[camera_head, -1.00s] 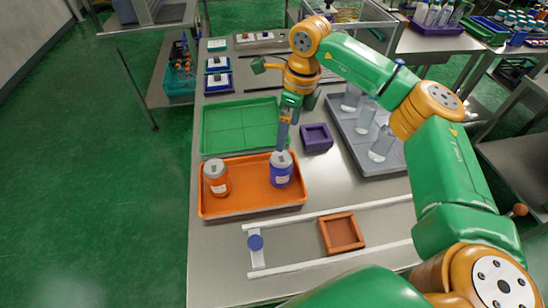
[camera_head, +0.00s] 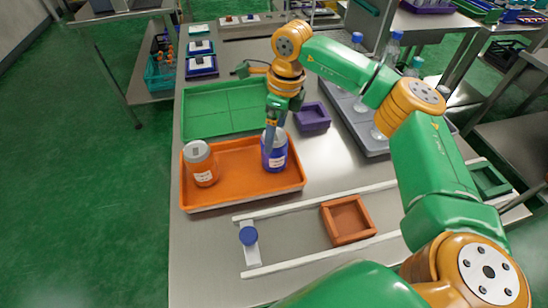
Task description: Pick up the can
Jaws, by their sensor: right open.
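A blue can (camera_head: 277,155) with a label stands upright at the right end of the orange tray (camera_head: 236,198). An orange can (camera_head: 203,170) with a grey lid stands at the left end of the same tray. My right gripper (camera_head: 270,142) points down at the blue can, its fingers overlapping the can's top and upper side. The jaws are open; whether a finger touches the can cannot be told. The gripper partly hides the can's top. My left gripper is not in view.
A green tray (camera_head: 210,122) lies behind the orange one. A purple box (camera_head: 312,117) stands to the right, beside a grey tray with clear bottles (camera_head: 380,122). In front are white rails (camera_head: 300,258), a brown square tray (camera_head: 347,220) and a blue knob (camera_head: 248,236).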

